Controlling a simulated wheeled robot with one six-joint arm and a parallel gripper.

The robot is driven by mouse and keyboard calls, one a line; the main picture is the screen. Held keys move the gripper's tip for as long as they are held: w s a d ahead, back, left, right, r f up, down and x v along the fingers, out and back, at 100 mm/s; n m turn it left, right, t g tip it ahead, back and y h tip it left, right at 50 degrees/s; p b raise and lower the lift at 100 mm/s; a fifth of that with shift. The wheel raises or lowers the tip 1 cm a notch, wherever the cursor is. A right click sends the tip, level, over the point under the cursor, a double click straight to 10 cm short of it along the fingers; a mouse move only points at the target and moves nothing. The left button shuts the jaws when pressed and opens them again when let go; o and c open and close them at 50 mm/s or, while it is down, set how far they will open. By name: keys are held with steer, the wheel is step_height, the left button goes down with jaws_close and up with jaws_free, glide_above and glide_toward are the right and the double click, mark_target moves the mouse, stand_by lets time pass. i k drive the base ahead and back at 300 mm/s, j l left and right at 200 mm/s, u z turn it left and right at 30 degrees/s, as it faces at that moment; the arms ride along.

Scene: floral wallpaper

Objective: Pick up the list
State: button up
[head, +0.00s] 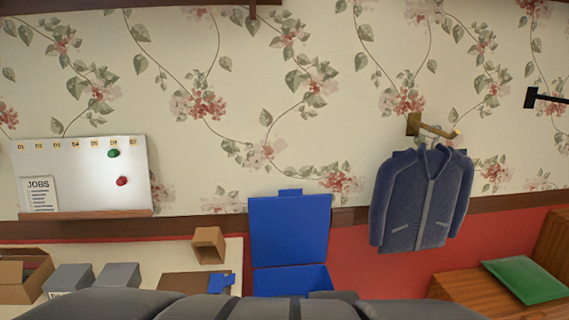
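A paper list headed JOBS (39,195) stands upright at the lower left of a whiteboard (90,172) on the wall, at the far left of the head view. Its bottom edge is at the board's wooden ledge (85,215). A row of day labels runs along the board's top, and a green magnet (113,153) and a red magnet (122,181) sit on its right half. Dark grey links of my arm cross the bottom of the view. My gripper is not in view.
Below the board, a pale surface (165,255) holds an open cardboard box (20,275), grey boxes (118,275) and a small brown box (208,245). A blue bin (290,230) has its lid raised. A jacket (420,205) hangs right of centre. A green cushion (525,279) lies on a wooden bench.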

mark_target(40, 190)
steer(key=k+l+u, duration=0.1)
steer(key=u, duration=1.55)
